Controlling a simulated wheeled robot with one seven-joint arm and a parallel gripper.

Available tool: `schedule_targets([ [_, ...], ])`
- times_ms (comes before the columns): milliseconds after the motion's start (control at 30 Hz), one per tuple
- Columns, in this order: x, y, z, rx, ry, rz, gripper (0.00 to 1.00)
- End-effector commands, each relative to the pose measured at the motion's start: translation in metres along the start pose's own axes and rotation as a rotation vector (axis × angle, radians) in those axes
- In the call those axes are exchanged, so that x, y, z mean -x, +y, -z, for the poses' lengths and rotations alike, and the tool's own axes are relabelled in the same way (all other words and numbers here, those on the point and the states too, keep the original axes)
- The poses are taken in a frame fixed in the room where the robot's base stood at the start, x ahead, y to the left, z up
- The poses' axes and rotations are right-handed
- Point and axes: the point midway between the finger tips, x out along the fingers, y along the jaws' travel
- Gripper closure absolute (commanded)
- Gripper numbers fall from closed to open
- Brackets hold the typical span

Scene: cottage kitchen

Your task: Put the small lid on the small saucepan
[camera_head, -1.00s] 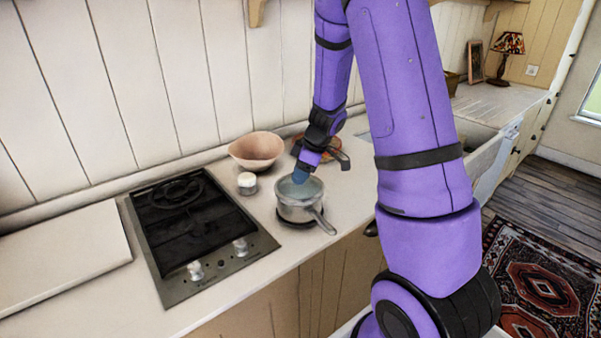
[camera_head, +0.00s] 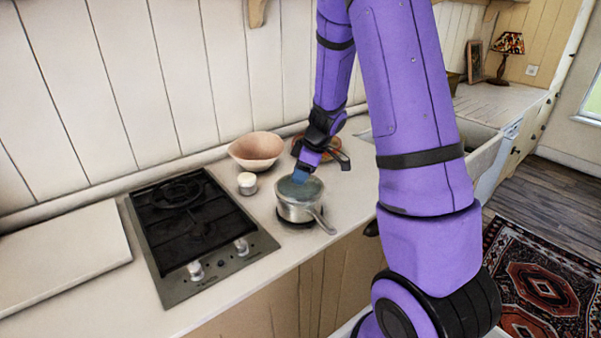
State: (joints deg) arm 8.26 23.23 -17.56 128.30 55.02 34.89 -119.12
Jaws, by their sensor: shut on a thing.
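The small saucepan (camera_head: 296,212) is a grey metal pan on the counter, right of the hob, with its handle (camera_head: 323,223) pointing to the front right. The small lid (camera_head: 292,190) is a grey-blue disc over the pan's mouth. It looks nearly level and at the rim; I cannot tell whether it is fully seated. My gripper (camera_head: 301,176) points down from above and is shut on the lid near its middle. The fingertips hide the lid's knob.
A black hob (camera_head: 195,240) lies to the left. A small white-topped jar (camera_head: 247,183) and a pinkish bowl (camera_head: 257,148) stand close behind the pan. An orange-brown round item (camera_head: 332,143) is partly hidden behind my gripper. The sink (camera_head: 480,150) lies right.

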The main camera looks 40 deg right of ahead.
Motion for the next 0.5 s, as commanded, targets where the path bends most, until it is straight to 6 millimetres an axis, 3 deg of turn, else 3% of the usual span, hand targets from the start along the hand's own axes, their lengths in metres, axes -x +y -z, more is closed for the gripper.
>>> schedule_targets([
  [467,-0.0074,0.0003,-0.0032,-0.001,0.0,-0.001,1.0],
  [500,-0.0077,0.0003,-0.0033,-0.001,0.0,-0.001,0.55],
])
